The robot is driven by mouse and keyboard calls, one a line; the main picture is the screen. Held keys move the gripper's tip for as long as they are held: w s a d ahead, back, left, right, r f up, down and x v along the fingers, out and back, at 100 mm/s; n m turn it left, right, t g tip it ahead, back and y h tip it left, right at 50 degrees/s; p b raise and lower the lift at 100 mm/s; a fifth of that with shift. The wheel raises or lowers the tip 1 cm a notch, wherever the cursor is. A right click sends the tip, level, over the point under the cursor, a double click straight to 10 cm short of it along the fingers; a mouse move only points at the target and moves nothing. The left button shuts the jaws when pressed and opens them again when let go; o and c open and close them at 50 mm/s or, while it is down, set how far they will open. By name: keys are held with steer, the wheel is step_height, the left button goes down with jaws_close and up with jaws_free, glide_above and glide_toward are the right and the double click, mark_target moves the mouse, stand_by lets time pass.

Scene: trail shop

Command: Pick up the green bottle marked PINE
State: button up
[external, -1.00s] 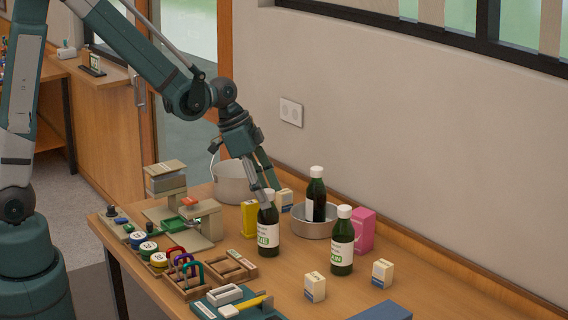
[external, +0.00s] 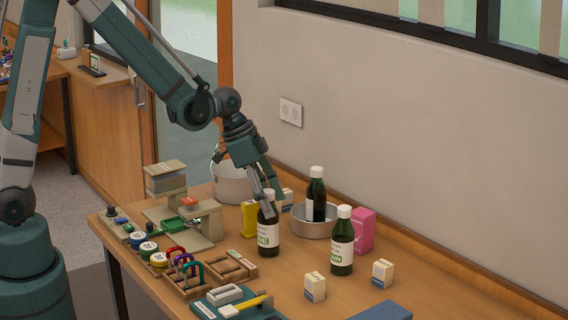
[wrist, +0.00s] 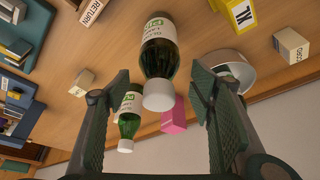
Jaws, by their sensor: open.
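Three dark green bottles with white caps and white labels stand on the table in the external view. The nearest to my gripper is the left bottle (external: 268,232); another is the right bottle (external: 342,240), and the third bottle (external: 317,195) stands in a metal dish. The label lettering is too small to read surely. My gripper (external: 270,203) is open at the left bottle's cap. In the wrist view, a bottle (wrist: 160,50) shows between my open fingers (wrist: 159,78), cap toward me, with gaps on both sides. Another bottle (wrist: 130,112) is behind the left finger.
The metal dish (external: 310,233), a pink box (external: 364,230) and a yellow box (external: 249,219) stand close by. Small white boxes (external: 315,287) lie toward the front right. A pot (external: 232,184) is behind my gripper. Padlocks and racks (external: 186,265) fill the left side.

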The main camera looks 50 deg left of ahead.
mark_target(268, 222)
steer(key=shift+x, duration=2.5)
steer(key=shift+s, duration=0.1)
steer(key=c, duration=1.2)
